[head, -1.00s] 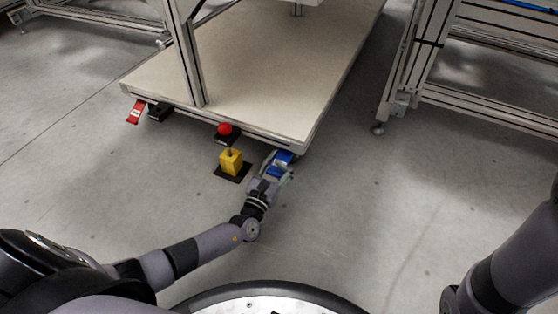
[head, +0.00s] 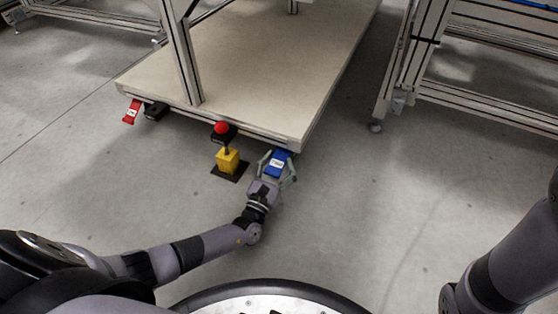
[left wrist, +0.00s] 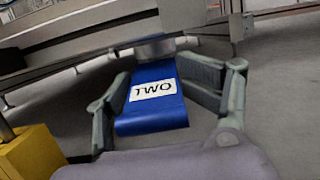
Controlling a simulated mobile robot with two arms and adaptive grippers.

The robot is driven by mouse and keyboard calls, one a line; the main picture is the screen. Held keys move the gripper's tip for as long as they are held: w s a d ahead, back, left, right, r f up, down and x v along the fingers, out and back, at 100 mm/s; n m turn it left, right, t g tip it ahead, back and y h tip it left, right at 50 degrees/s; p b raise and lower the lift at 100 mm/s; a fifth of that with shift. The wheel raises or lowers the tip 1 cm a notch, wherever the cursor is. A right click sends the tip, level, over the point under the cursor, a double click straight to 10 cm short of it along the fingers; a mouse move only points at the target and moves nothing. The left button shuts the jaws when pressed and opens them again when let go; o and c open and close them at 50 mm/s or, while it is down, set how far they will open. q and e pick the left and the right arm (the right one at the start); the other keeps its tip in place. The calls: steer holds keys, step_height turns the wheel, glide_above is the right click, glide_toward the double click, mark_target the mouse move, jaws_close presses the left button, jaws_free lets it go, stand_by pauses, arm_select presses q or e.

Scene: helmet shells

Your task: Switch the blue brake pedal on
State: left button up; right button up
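The blue brake pedal (head: 279,162) sticks out under the front right corner of the cart. In the left wrist view the pedal (left wrist: 152,97) carries a white label reading TWO and slopes down toward the camera. My left gripper (head: 276,166) is open, with one finger on each side of the pedal. In the left wrist view its fingers (left wrist: 160,95) stand apart around it, and I cannot tell whether they touch its edges. My right arm (head: 505,245) comes in at the right, but its gripper is out of frame.
The cart's pale platform (head: 250,65) lies above the pedal. A yellow block (head: 228,161) and a red button (head: 221,128) stand left of my left gripper. A red pedal (head: 132,112) is at the cart's left corner. Another frame (head: 480,90) stands right; floor between is clear.

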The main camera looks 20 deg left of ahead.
arm_select(q)
steer(key=shift+a, duration=0.2)
stand_by(0.3)
steer(key=shift+s, duration=0.15)
steer(key=shift+s+f, duration=0.1)
steer(key=shift+s, duration=0.25)
steer(key=s, duration=1.2)
steer(key=shift+s+a, duration=0.1)
steer(key=shift+a, duration=0.1)
